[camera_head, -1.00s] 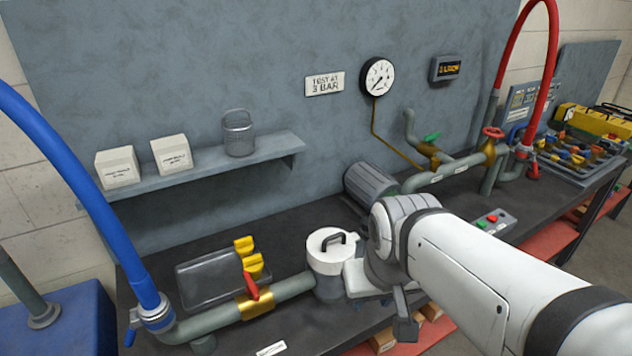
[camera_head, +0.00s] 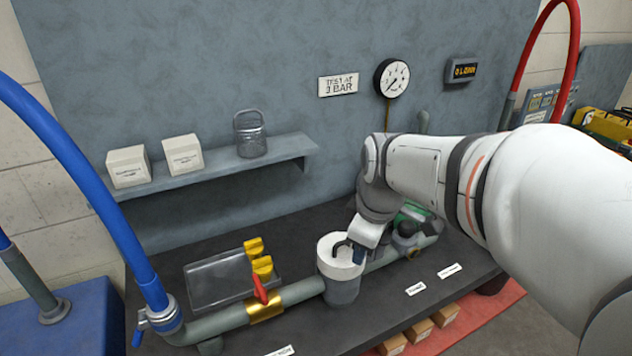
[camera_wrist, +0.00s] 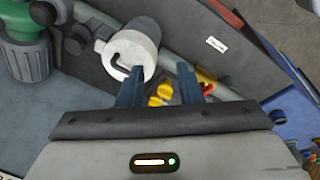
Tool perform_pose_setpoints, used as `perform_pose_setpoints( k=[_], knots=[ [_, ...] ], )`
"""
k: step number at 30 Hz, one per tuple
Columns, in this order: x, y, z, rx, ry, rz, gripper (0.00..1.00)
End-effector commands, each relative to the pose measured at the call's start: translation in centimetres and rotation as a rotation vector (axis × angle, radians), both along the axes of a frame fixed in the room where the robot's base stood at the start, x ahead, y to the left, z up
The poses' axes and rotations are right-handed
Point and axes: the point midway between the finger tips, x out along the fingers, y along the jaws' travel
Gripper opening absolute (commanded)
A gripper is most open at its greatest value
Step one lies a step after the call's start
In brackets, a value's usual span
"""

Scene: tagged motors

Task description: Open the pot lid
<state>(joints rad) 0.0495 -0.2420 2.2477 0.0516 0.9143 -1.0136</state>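The pot (camera_head: 341,289) is a grey cylinder in the pipe line on the bench, with a white lid (camera_head: 331,248) on top. A dark arched handle (camera_head: 342,246) stands on the lid. My gripper (camera_head: 357,252) is at the right side of the lid, close to the handle. In the wrist view, my gripper (camera_wrist: 160,84) is open, with two dark blue fingers apart and nothing held between them. The white lid (camera_wrist: 130,43) and its handle (camera_wrist: 116,67) are beyond the left finger; I cannot tell whether they touch.
A red-handled valve (camera_head: 261,290) is on the pipe left of the pot. A grey tray (camera_head: 215,283) with yellow parts (camera_head: 258,257) lies behind the pipe.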

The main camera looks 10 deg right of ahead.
Motion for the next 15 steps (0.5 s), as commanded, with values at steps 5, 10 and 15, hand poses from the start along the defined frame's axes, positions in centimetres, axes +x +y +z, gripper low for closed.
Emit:
perform_pose_setpoints(
  k=[5,10,15],
  knots=[
    [4.9,-0.4,-0.1,-0.077,0.005,0.428,0.33],
    [8.3,-0.7,-0.5,-0.131,-0.001,0.742,0.33],
    [9.9,-0.9,-0.9,-0.158,-0.007,0.906,0.33]
  ],
)
